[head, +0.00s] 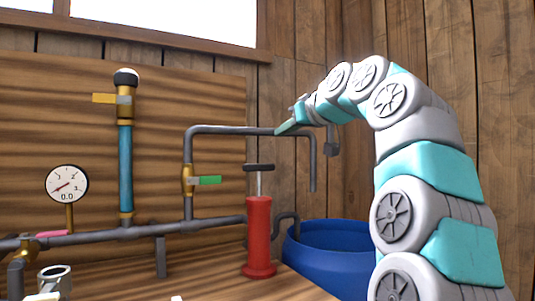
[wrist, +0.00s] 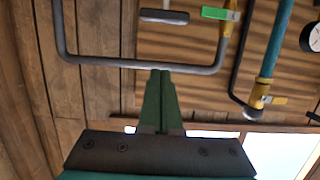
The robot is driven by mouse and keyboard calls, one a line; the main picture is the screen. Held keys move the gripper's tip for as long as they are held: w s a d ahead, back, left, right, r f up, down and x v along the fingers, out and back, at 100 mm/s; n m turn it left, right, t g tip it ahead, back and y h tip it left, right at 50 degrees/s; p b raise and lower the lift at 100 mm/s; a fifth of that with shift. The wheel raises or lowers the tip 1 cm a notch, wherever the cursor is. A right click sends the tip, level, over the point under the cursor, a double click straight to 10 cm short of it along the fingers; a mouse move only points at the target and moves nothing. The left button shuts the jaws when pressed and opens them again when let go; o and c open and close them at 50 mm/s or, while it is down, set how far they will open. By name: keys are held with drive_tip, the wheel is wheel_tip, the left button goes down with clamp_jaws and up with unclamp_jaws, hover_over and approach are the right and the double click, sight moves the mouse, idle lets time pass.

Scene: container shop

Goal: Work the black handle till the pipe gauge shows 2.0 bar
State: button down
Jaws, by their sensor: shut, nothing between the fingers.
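The black handle (head: 259,168) is a short crossbar on a pale rod, standing raised above the red pump body (head: 259,235). It also shows in the wrist view (wrist: 164,16), beyond the bent pipe. The round white pipe gauge (head: 67,184) reads 0.0; only its edge shows in the wrist view (wrist: 313,37). My gripper (head: 280,131) is above and a little right of the black handle, apart from it. In the wrist view my gripper (wrist: 159,73) has its green fingers together and empty, with the tips at the pipe in the picture; contact cannot be told.
The grey bent pipe (head: 240,130) arches over the pump. A green-lever valve (head: 208,180), a blue tube (head: 125,165) with a yellow lever (head: 104,98), and a pink lever (head: 52,234) stand left. A blue barrel (head: 330,262) is right of the pump. A metal cup (head: 55,280) is at front left.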

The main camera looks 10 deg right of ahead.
drive_tip(key=p+x, duration=0.2)
drive_tip(key=x, duration=0.8)
drive_tip(key=b, duration=0.1)
hover_over(259, 183)
drive_tip(key=s+d, duration=0.1)
drive_tip(key=s, duration=0.1)
drive_tip(key=shift+w+f, duration=0.1)
drive_tip(key=shift+f, duration=1.9)
